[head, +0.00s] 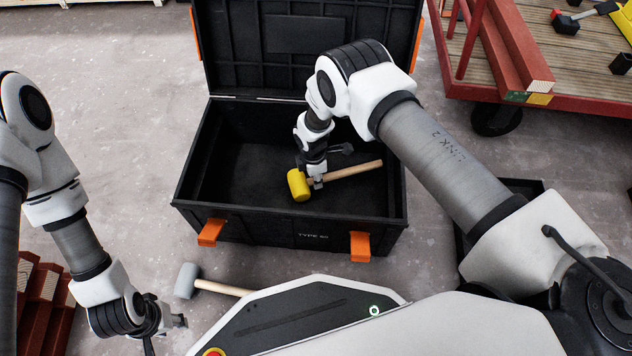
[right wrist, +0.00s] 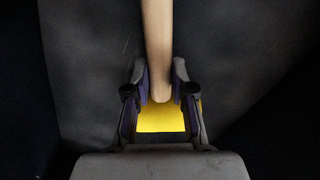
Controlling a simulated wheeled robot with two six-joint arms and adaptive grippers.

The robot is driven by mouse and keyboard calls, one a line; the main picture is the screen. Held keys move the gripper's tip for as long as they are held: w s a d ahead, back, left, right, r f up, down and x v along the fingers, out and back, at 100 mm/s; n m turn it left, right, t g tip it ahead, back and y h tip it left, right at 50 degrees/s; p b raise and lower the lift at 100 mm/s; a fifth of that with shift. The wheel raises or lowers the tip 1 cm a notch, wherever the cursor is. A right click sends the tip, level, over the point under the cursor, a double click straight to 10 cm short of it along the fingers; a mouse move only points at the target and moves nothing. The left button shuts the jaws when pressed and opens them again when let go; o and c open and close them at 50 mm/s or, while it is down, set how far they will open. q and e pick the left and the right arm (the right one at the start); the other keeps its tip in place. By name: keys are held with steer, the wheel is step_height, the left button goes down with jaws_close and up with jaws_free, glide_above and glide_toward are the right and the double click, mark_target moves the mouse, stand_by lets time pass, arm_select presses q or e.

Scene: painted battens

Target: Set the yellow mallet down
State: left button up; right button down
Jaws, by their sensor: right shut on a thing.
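The yellow mallet (head: 299,185) has a yellow head and a pale wooden handle. It lies across the inside of an open black toolbox (head: 300,229), head to the left. My right gripper (head: 317,181) is shut on its handle close to the head. In the right wrist view the handle (right wrist: 157,45) runs between the two fingers, with the yellow head (right wrist: 160,118) below. Whether the mallet touches the toolbox floor I cannot tell. My left gripper (head: 168,334) is at lower left, outside the toolbox, fingers apart and empty.
A grey mallet (head: 187,281) lies on the floor in front of the toolbox, near my left gripper. Red battens (head: 42,300) are stacked at lower left. A red-edged cart (head: 590,105) with battens stands at upper right. The toolbox lid (head: 300,60) stands open behind.

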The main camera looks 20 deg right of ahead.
steer(key=shift+f, duration=0.5)
steer(key=c, duration=1)
jaws_free()
arm_select(q)
steer(key=shift+f, duration=0.45)
step_height(320, 180, up, 7)
steer(key=p, duration=0.6)
steer(key=shift+s+f+p, duration=0.15)
steer(key=shift+f+p, duration=0.05)
steer(key=shift+p, duration=0.2)
arm_select(e)
steer(key=r, duration=1.2)
steer(key=shift+a+r, duration=0.15)
steer(key=shift+a, duration=0.2)
